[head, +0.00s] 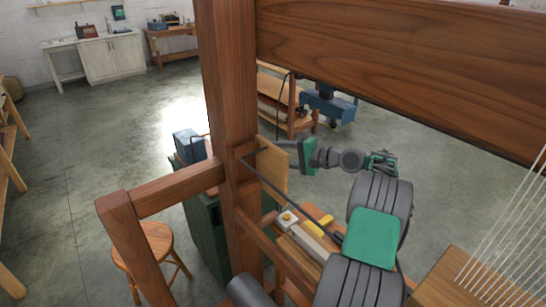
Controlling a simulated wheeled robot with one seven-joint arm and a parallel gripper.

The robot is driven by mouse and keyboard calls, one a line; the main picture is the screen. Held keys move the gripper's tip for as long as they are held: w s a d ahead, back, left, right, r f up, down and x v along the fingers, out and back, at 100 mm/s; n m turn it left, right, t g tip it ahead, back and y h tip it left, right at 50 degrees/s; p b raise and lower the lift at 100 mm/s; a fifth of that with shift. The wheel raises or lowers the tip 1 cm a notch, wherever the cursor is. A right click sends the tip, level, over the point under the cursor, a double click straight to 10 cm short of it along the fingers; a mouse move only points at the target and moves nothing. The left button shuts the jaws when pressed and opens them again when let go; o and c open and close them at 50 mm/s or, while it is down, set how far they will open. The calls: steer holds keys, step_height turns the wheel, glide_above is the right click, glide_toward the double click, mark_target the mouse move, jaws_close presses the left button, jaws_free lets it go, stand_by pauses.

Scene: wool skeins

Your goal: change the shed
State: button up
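The wooden loom fills the near view, with a thick upright post (232,110) and a broad top beam (410,60). Pale warp threads (510,230) run down at the right edge. A thin dark rod (290,207) slopes down right from the post; I cannot tell whether it is the shed lever. My gripper (283,157) is at the end of my grey and green arm, pointing left beside a small upright wooden panel (272,170). Its two fingers look apart, with nothing seen between them; their tips are partly hidden near the panel.
A wooden stool (146,243) and a dark green cabinet (205,225) with a blue box (188,145) stand left of the post. Small blocks (288,219) lie on the loom below the panel. A blue cart (328,106) stands behind. The floor between is clear.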

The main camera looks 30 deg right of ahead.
steer(key=shift+a, duration=0.1)
jaws_close()
stand_by(0.4)
steer(key=shift+r, duration=0.1)
stand_by(0.8)
